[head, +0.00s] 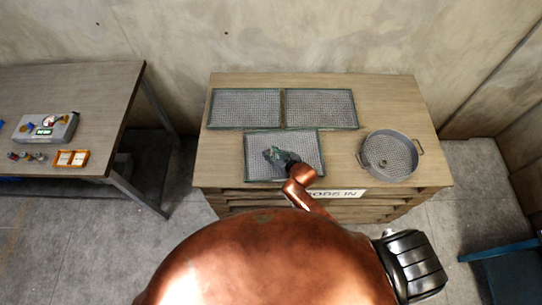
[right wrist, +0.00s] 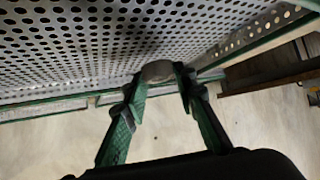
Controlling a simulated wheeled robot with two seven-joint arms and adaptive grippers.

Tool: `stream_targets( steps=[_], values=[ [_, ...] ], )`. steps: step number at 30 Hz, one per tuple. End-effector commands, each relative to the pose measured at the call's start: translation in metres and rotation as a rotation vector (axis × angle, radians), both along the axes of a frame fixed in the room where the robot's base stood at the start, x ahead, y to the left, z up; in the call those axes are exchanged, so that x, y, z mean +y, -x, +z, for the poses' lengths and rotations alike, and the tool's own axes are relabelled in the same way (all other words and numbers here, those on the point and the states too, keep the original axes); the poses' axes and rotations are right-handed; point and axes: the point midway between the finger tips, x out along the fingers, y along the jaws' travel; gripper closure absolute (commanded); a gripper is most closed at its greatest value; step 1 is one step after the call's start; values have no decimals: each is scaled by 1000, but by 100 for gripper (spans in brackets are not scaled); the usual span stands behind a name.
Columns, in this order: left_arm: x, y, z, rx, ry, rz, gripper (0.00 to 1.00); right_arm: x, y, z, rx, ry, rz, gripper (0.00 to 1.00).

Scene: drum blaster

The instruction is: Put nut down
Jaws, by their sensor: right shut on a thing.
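My right gripper (head: 275,156) is over the front mesh tray (head: 304,140) on the wooden bench. In the right wrist view its green fingers (right wrist: 160,82) are shut on a small round grey piece, which looks like the nut (right wrist: 157,70). The nut is close to the perforated tray floor (right wrist: 90,40); I cannot tell whether it touches. In the head view the gripper hides the nut. My left gripper is not in view.
Two more mesh trays (head: 245,92) (head: 320,95) lie side by side behind the front one. A round handled basket (head: 402,180) with a small ring-like piece (head: 383,163) stands at right. A table (head: 90,90) with a grey box (head: 48,128) and an orange tray (head: 70,159) is at left.

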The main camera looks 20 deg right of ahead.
Motion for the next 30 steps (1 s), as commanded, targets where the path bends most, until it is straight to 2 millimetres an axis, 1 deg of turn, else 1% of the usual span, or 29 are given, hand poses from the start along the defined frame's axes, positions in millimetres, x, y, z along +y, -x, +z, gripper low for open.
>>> stream_targets(
  steps=[1, 4, 16, 17, 24, 30],
  values=[
    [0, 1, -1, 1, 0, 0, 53, -1, 2, -10, 5, 1, -1, 100],
    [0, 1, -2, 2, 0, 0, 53, -1, 1, -20, 3, 1, -1, 100],
    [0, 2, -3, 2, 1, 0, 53, -1, 1, -25, 2, 0, -1, 100],
    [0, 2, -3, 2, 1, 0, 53, -1, 1, -26, 2, 0, -1, 73],
    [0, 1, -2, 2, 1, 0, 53, -1, 1, -25, 3, 1, -1, 57],
    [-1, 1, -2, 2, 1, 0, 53, -1, 2, -25, 3, 1, -1, 57]
  ],
)
